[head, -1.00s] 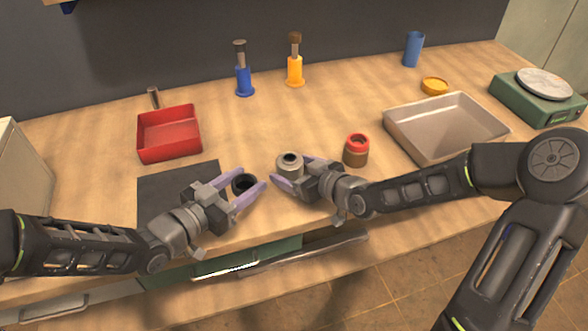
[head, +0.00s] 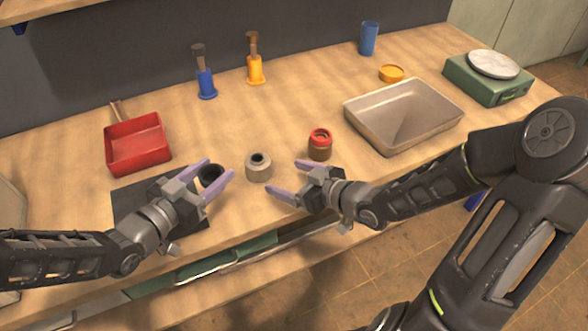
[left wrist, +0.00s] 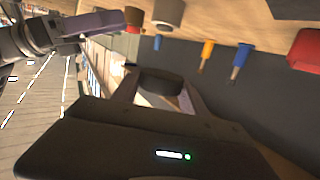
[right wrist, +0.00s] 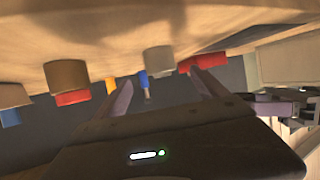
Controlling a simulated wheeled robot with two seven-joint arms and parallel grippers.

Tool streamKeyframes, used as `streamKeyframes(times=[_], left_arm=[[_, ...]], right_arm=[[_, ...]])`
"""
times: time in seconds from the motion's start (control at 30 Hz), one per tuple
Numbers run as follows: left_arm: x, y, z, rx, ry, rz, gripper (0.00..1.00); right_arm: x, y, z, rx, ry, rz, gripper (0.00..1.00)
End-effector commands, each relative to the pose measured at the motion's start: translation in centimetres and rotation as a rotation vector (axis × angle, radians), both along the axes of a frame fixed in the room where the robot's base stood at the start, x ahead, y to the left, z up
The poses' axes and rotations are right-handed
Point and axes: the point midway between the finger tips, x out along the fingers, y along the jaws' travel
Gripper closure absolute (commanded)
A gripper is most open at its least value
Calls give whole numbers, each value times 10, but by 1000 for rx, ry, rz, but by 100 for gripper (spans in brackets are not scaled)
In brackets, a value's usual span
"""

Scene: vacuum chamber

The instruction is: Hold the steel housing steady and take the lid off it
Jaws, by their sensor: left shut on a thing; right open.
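The steel housing (head: 258,170), a short grey cylinder with a dark opening on top, stands upright on the table between my grippers. It also shows in the right wrist view (right wrist: 158,61) and the left wrist view (left wrist: 168,12). My left gripper (head: 218,168) is shut on a dark, round, hollow-looking piece (head: 212,175), which seems to be the lid; it also shows in the left wrist view (left wrist: 160,83). That piece is held left of the housing, apart from it. My right gripper (head: 284,178) is open and empty, right of the housing, its fingers pointing towards it.
A brown jar with a red top (head: 320,146) stands behind my right gripper. A dark mat (head: 130,200) lies under my left gripper, with a red bin (head: 137,145) behind. A grey tray (head: 362,125) and a green scale (head: 487,80) are at right.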

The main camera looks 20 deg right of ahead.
Motion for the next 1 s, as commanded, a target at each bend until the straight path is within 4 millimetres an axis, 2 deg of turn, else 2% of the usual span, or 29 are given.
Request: streamKeyframes(times=[0.03, 0.2, 1.0], left_arm=[[0, 0, 13, 0, 0, 0, 97], [0, 0, 20, 0, 0, 0, 97], [0, 0, 20, 0, 0, 0, 97]], right_arm=[[-4, -2, 8, 1, 3, -2, 17], [-11, -5, 8, 1, 1, -2, 17], [-12, -6, 6, 0, -1, -1, 17]])
